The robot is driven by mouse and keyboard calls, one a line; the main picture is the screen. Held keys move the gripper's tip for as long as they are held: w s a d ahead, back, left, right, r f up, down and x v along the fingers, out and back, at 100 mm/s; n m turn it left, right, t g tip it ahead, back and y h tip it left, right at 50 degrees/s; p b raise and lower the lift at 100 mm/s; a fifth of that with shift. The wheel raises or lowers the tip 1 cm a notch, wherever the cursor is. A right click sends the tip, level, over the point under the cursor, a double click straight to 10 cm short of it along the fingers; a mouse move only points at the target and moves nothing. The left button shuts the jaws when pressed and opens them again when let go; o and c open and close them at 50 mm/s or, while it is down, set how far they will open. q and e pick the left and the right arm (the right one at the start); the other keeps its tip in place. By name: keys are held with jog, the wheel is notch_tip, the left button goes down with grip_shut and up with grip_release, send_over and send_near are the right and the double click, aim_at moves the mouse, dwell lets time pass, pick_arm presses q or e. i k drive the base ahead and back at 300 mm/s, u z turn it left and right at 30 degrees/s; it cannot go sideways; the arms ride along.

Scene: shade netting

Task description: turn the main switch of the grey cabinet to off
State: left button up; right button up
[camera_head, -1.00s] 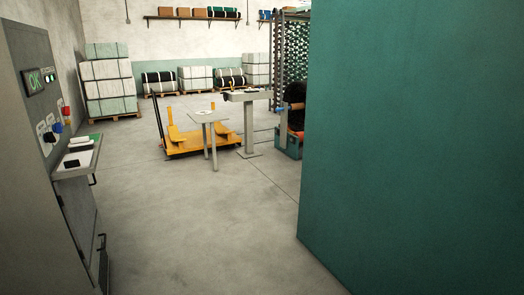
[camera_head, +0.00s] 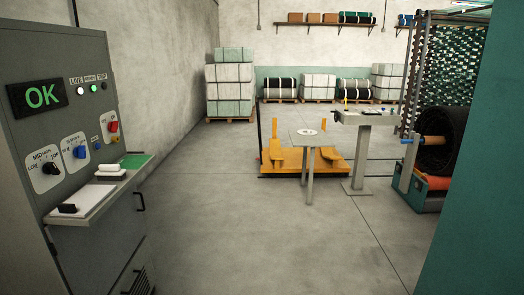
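The grey cabinet (camera_head: 60,50) stands at the left edge. Its sloped face has a lit green OK display (camera_head: 40,96) and a row of small lamps, one of them green. Below are a black knob (camera_head: 50,168) with a MID label, a blue knob (camera_head: 80,152), and a red knob (camera_head: 113,126) on a yellow plate at the right end. Which knob is the main switch and its position are too small to tell. Neither of my grippers is in view.
A shelf (camera_head: 85,200) with small items juts from the cabinet front. A teal surface (camera_head: 470,200) closes off the right. A yellow pallet cart (camera_head: 285,160) and small table (camera_head: 307,140) stand ahead. Grey floor (camera_head: 240,240) between is clear.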

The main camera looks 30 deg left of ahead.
aim_at(112, 126)
jog(key=u, duration=0.4)
jog(key=i, duration=1.2)
jog(key=u, duration=1.55)
jog(key=i, duration=0.9)
jog(key=u, duration=1.1)
